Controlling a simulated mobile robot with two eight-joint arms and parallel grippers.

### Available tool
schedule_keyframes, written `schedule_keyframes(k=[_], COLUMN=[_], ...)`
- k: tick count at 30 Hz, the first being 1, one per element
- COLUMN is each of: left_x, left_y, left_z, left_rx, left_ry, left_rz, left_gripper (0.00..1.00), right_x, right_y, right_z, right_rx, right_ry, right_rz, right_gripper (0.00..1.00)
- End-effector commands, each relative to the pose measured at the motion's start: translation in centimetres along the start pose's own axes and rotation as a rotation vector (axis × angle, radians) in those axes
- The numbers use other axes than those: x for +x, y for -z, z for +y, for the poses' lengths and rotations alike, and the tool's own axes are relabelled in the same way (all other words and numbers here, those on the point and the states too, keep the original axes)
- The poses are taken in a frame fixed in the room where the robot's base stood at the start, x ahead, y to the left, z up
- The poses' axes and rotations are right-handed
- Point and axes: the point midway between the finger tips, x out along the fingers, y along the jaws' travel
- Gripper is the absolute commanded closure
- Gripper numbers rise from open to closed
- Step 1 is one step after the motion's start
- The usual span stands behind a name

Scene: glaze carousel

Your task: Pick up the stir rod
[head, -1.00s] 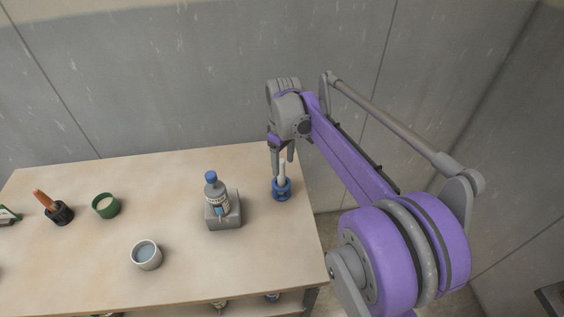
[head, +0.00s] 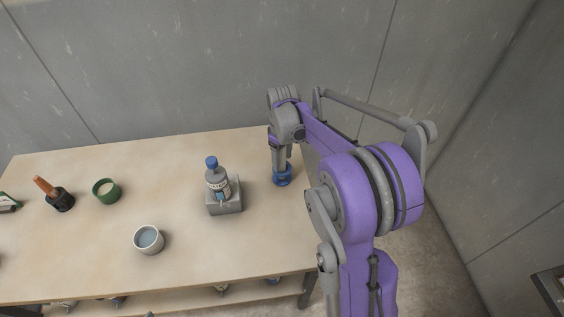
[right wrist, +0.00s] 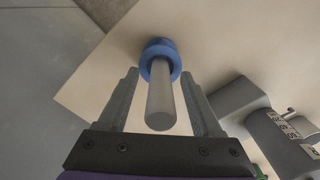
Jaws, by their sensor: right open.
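The stir rod (right wrist: 161,98) is a pale grey-white rod standing in a blue holder (head: 282,176) near the right end of the table. In the right wrist view the blue holder (right wrist: 160,52) surrounds the rod's far end. My right gripper (head: 281,163) is over the holder, pointing down. In the right wrist view its two fingers (right wrist: 160,95) are open, one on each side of the rod, with gaps between them and it. In the head view the rod is mostly hidden by the gripper. My left gripper is not in view.
A bottle with a blue cap (head: 216,178) stands at a grey block (head: 226,204) left of the holder. A white cup (head: 149,239), a green cup (head: 106,191) and a dark pot with a brown-handled tool (head: 61,201) stand farther left. The table's right edge is close.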

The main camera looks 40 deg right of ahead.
Motion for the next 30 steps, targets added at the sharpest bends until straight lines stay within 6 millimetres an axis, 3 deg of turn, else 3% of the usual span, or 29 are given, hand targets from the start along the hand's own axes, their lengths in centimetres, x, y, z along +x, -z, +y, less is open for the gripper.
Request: schedule_keyframes(k=[10,21,30], left_x=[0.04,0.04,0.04], left_y=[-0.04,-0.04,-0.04], left_z=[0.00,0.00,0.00], left_rx=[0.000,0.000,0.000], left_ry=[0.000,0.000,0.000], left_rz=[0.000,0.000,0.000], left_gripper=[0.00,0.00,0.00], right_x=[0.90,0.88,0.86], right_y=[-0.02,-0.02,-0.02], right_z=[-0.03,-0.03,-0.03], right_rx=[0.000,0.000,0.000], right_ry=[0.000,0.000,0.000], right_rz=[0.000,0.000,0.000], right_gripper=[0.35,1.00,1.00])
